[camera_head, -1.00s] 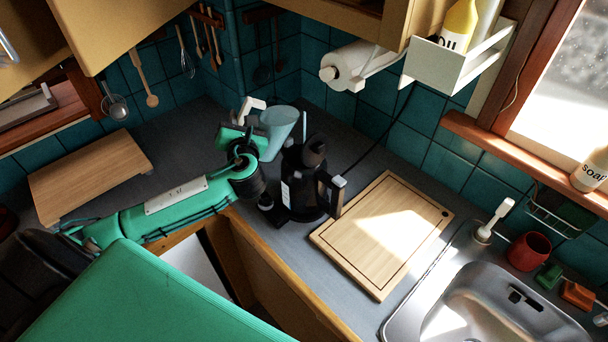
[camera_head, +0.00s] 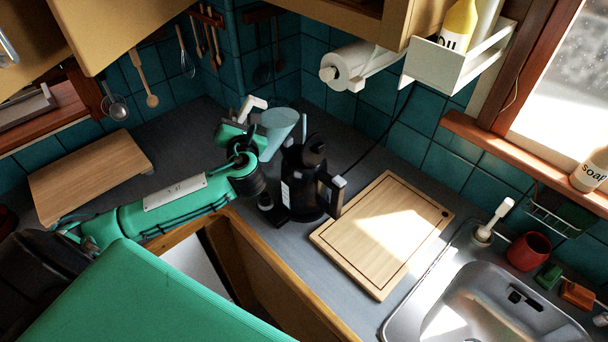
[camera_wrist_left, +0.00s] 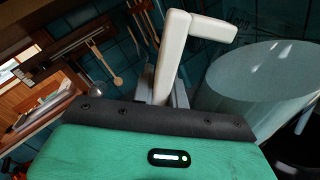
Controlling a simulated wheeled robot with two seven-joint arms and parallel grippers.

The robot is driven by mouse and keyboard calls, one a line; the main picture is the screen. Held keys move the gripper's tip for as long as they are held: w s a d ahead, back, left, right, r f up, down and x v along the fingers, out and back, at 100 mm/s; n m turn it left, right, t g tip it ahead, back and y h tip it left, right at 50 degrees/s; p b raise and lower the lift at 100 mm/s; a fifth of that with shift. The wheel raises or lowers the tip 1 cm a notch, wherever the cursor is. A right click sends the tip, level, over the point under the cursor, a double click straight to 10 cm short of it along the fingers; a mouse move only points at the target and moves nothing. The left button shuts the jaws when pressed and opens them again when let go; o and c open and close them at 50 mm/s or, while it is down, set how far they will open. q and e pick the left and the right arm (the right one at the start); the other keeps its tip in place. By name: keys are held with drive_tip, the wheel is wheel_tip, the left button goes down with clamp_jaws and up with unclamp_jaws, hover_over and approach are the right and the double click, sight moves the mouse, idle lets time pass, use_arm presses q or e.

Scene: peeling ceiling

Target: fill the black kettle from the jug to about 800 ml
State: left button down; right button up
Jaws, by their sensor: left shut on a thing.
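The black kettle (camera_head: 309,192) stands upright on the counter, its handle on the right side. A pale blue jug (camera_head: 278,128) is just behind and left of it, and also shows large at the right of the left wrist view (camera_wrist_left: 262,82). Its white handle (camera_wrist_left: 174,55) is between the fingers of my left gripper (camera_head: 244,120), which is shut on it. The jug looks close to the kettle's top left; I cannot tell whether they touch. The water level in either is not visible. My right gripper is out of view.
A wooden cutting board (camera_head: 376,238) lies right of the kettle, before the sink (camera_head: 500,310). Another wooden board (camera_head: 90,172) is at the left. A paper roll (camera_head: 352,68) and white shelf (camera_head: 455,62) hang above. A thin pale strip (camera_head: 304,127) stands behind the kettle.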

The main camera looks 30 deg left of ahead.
use_arm(q)
drive_tip(key=shift+r, duration=0.25)
idle(0.3)
drive_tip(key=shift+r+m, duration=0.1)
drive_tip(key=shift+m, duration=0.3)
drive_tip(key=shift+r+m, duration=0.2)
drive_tip(key=shift+m, duration=0.2)
idle(0.3)
drive_tip(key=shift+w+d+r, duration=0.1)
drive_tip(key=shift+w+d+r+m, duration=0.1)
drive_tip(key=shift+r+m, duration=0.05)
drive_tip(key=shift+m, duration=0.45)
idle(0.7)
drive_tip(key=shift+w+d+r+m, duration=0.2)
drive_tip(key=shift+m, duration=0.3)
idle(1.0)
